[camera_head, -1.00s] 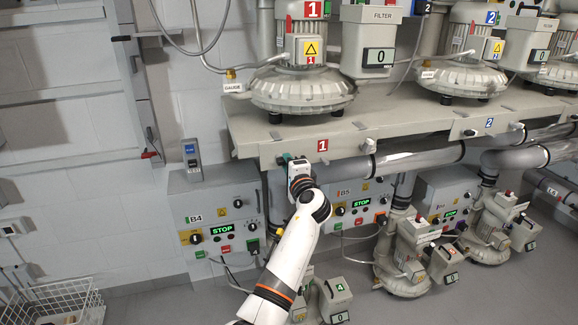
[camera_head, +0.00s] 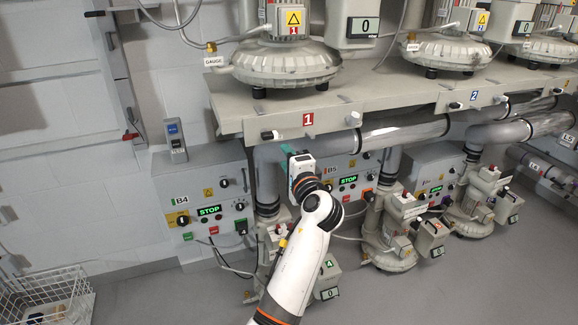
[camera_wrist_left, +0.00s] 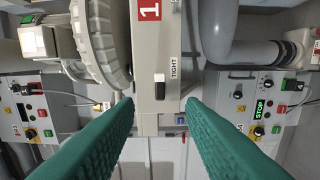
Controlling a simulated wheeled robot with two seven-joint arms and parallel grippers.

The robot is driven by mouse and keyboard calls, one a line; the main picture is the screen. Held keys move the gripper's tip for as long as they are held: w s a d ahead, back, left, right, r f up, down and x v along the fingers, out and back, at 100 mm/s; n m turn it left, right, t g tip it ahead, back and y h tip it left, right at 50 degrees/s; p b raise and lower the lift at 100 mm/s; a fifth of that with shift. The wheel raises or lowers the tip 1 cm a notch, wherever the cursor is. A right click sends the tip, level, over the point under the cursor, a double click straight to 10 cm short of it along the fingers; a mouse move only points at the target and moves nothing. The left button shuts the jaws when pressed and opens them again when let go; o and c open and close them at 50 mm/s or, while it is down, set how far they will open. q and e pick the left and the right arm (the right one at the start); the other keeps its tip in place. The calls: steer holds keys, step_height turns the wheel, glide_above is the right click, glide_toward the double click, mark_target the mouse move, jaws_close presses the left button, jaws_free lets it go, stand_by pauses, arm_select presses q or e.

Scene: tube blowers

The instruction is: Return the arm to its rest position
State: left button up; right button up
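My left arm (camera_head: 300,255) is white with orange and black rings and rises from the bottom of the head view. Its left gripper (camera_head: 287,150) shows there as a sliver of green, below the front edge of shelf 1. In the left wrist view the two green fingers (camera_wrist_left: 160,103) are spread wide with nothing between them. Beyond them is a shelf edge with a red 1 label and a black-and-white knob (camera_wrist_left: 150,85) beside the word TIGHT. The gripper is apart from the knob. My right gripper is in neither view.
Shelf 1 (camera_head: 380,113) with blowers overhangs the gripper. Control box B4 (camera_head: 203,200) is to its left and box B5 (camera_head: 345,172) to its right. Pipes and smaller blowers (camera_head: 385,240) stand below. A wire basket (camera_head: 45,300) sits at lower left. Floor in front is open.

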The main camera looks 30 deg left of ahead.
arm_select(q)
steer(key=shift+s+d, duration=0.4)
steer(key=shift+d, duration=0.05)
